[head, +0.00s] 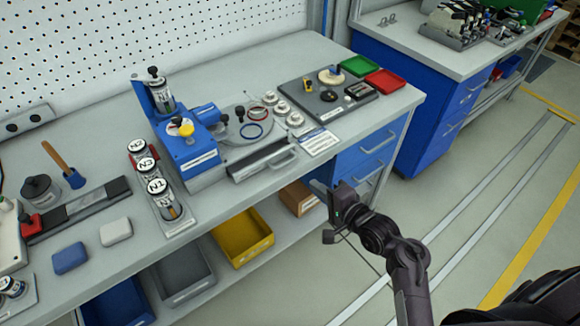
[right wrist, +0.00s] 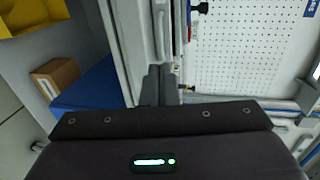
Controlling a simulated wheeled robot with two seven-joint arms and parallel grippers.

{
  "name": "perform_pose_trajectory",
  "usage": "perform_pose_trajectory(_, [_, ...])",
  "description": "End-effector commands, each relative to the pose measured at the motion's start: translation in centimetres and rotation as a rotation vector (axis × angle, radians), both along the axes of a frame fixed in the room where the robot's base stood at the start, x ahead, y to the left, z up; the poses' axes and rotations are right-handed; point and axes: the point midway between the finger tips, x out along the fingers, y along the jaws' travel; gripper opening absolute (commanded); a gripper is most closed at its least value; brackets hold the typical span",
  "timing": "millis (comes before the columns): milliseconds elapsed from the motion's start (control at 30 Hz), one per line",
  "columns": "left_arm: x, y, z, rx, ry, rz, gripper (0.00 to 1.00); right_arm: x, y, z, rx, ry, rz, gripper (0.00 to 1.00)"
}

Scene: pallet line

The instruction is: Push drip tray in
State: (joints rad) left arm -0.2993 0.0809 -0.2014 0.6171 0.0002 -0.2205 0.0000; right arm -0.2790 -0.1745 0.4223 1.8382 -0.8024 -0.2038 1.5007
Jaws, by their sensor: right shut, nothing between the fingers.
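The drip tray (head: 262,166) is a long grey drawer-like piece with a bar handle, low on the front of the blue machine (head: 188,145), near the bench's front edge. How far it sticks out is hard to tell. My right gripper (head: 318,187) is shut and empty, in front of the bench edge, to the right of and below the tray, apart from it in the head view. In the right wrist view, the closed dark fingers (right wrist: 157,82) point toward a grey front with a bar handle (right wrist: 159,36). Whether they touch it is unclear. My left gripper is out of view.
The bench (head: 330,75) carries a dark mat (head: 318,98) and green (head: 355,66) and red (head: 385,81) trays. Labelled canisters (head: 158,187) stand left of the machine. A yellow bin (head: 243,238) and a cardboard box (head: 298,198) sit on the lower shelf. Floor at right is open.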

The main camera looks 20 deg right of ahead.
Motion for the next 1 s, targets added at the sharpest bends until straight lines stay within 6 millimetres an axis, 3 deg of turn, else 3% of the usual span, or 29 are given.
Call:
perform_pose_trajectory(167, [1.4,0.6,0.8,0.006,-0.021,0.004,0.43,3.8,1.5,-0.6,0.003,-0.002,0.003,0.0])
perform_pose_trajectory(500, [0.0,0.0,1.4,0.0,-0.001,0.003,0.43,8.8,3.4,-1.9,0.001,-0.001,0.002,0.0])
perform_pose_trajectory(1000, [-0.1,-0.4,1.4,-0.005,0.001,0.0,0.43,9.7,3.8,-2.3,0.0,-0.001,0.001,0.0])
